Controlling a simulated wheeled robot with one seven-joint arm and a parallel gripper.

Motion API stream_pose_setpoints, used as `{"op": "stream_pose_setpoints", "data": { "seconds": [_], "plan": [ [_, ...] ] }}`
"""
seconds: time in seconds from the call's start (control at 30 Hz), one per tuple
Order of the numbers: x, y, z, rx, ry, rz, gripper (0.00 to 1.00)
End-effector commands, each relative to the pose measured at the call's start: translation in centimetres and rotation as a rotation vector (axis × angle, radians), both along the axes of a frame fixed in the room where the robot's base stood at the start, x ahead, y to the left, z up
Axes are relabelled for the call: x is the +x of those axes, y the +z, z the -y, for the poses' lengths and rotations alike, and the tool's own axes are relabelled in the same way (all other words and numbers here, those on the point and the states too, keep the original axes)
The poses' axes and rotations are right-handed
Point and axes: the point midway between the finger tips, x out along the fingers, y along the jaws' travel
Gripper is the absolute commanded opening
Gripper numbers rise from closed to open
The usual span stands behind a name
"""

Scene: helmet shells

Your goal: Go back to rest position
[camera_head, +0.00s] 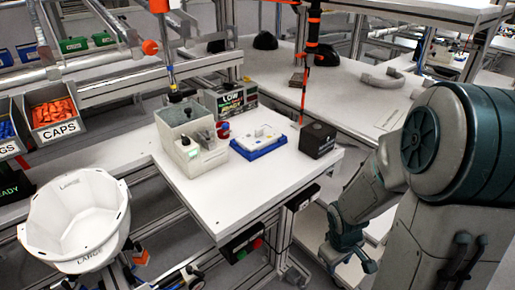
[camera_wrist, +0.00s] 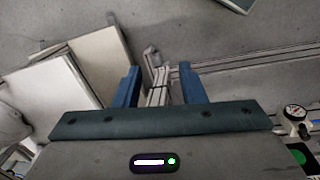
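My arm comes in at the right of the head view, and my gripper (camera_head: 348,250) hangs low there, beside the right side of the white workbench (camera_head: 225,205). In the wrist view my gripper (camera_wrist: 160,88) shows two blue fingers standing well apart. Nothing is held between them; only grey metal framing far behind shows in the gap. In the head view the fingertips are small and partly hard to make out.
The workbench carries a beige machine (camera_head: 190,140), a blue-and-white fixture (camera_head: 260,140) and a black box (camera_head: 317,139). A second table (camera_head: 350,90) stands behind. A bin of orange caps (camera_head: 55,115) is at left.

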Motion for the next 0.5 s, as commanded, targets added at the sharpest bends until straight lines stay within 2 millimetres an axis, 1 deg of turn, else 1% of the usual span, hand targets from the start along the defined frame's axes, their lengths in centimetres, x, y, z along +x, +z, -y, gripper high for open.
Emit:
{"op": "stream_pose_setpoints", "data": {
  "seconds": [0.03,0.1,0.27,0.3,0.4,0.5],
  "plan": [
    [0.2,2.2,-0.1,-0.016,-0.038,0.027,0.37],
    [0.0,4.5,-0.4,-0.027,-0.098,0.055,0.37],
    [-0.9,9.8,-1.5,-0.018,-0.233,0.118,0.37],
    [-1.2,11.0,-1.9,-0.009,-0.265,0.133,0.37],
    [-2.3,14.1,-2.9,0.028,-0.342,0.171,0.37],
    [-3.5,16.7,-4.0,0.075,-0.408,0.200,0.37]
  ]
}}
